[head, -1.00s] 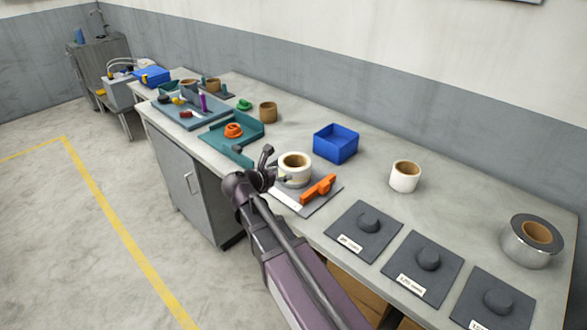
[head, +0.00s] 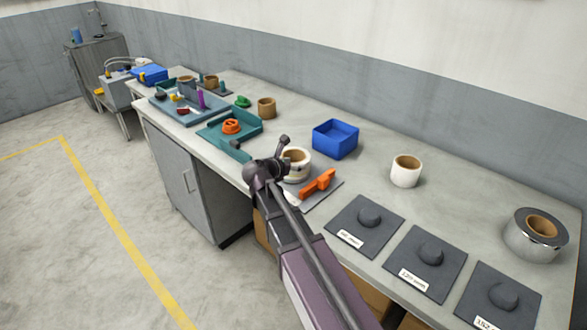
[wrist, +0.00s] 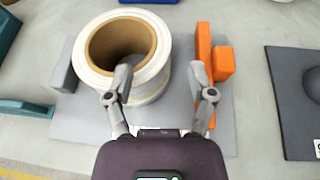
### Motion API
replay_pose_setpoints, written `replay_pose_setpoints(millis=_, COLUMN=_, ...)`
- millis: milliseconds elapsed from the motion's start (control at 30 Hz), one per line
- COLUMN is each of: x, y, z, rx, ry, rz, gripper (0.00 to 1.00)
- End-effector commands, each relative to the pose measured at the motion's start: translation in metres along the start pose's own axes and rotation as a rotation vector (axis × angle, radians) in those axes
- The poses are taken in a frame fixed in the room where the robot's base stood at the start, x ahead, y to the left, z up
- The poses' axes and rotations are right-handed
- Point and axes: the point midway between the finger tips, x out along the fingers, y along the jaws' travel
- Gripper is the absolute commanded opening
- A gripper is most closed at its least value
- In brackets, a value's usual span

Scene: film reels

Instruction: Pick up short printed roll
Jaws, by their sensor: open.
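A white roll with a brown cardboard core (head: 300,157) stands on a grey plate with an orange block, behind my gripper (head: 279,152). In the wrist view this roll (wrist: 150,88) is large at upper left, its open core facing up. I cannot make out print on it, nor tell surely that it is the short printed roll. My gripper (wrist: 165,88) is open and empty. Its left finger overlaps the roll's near right rim in the picture; its right finger is by the orange block. I cannot tell whether they touch. Another white roll (head: 405,174) stands farther right.
The orange block (head: 318,184) sits right of the near roll. A blue bin (head: 335,139) stands behind. Several dark labelled pads with round knobs (head: 365,222) line the front right edge. A silver roll (head: 535,237) stands far right. A teal tray (head: 235,138) lies left.

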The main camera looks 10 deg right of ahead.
Motion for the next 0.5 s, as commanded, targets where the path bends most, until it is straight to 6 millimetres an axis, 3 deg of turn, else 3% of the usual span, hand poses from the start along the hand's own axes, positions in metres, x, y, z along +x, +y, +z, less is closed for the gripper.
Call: replay_pose_setpoints(millis=500, x=0.007, y=-0.0001, z=-0.0001, rx=0.0, ry=0.0, rz=0.0, gripper=0.71)
